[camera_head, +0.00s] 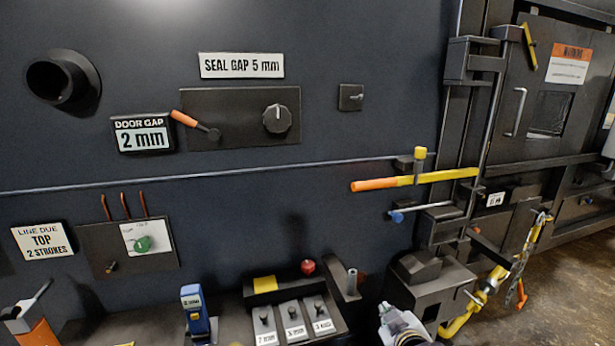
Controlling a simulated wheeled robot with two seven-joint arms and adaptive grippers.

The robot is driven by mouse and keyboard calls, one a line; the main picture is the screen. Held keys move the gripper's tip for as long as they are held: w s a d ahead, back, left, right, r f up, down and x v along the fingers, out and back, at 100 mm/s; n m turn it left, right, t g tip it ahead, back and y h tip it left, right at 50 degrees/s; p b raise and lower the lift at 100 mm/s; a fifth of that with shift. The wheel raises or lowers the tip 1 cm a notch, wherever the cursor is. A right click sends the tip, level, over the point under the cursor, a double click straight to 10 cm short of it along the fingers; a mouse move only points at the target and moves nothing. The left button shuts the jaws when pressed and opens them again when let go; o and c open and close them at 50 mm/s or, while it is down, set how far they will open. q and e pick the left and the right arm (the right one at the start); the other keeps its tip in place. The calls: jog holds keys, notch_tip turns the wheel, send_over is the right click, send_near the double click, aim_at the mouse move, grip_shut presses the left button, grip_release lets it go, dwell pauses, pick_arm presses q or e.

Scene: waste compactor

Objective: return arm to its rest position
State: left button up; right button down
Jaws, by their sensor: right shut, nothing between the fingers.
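My right gripper (390,316) shows at the bottom edge, right of centre, pale grey and partly cut off by the frame. It is shut and empty, in front of the compactor's dark panel and below the dark bracket at the door's side. It appears apart from the lever and the tools. My left gripper is not in view.
A yellow lever with an orange grip (375,185) sticks out left from the door frame. A shelf carries a blue device (196,312), several labelled blocks (293,322) and a red knob (308,267). Yellow hardware (490,285) hangs at right, above open floor (560,295).

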jog(key=s+d+f+m+g, duration=0.15)
jog(key=s+f+g, duration=0.25)
jog(key=s+f, duration=0.5)
jog(key=s+d+f+m+g, duration=0.1)
jog(key=s+f+m+g, duration=0.2)
jog(key=s+f+g, duration=0.55)
jog(key=s+f+t, duration=0.1)
jog(key=s+f, duration=0.2)
jog(key=f, duration=1.3)
jog(key=s+f+t, duration=0.2)
jog(key=f, duration=1.4)
jog(key=s+d+f, duration=0.3)
jog(key=s+f, duration=0.6)
jog(key=s, duration=0.2)
jog(key=s+d+f+g, duration=0.1)
jog(key=s+d+f, duration=0.1)
jog(key=s+f, duration=0.8)
jog(key=shift+s+d+n, duration=0.4)
jog(key=shift+s+n, duration=0.05)
jog(key=shift+s, duration=0.05)
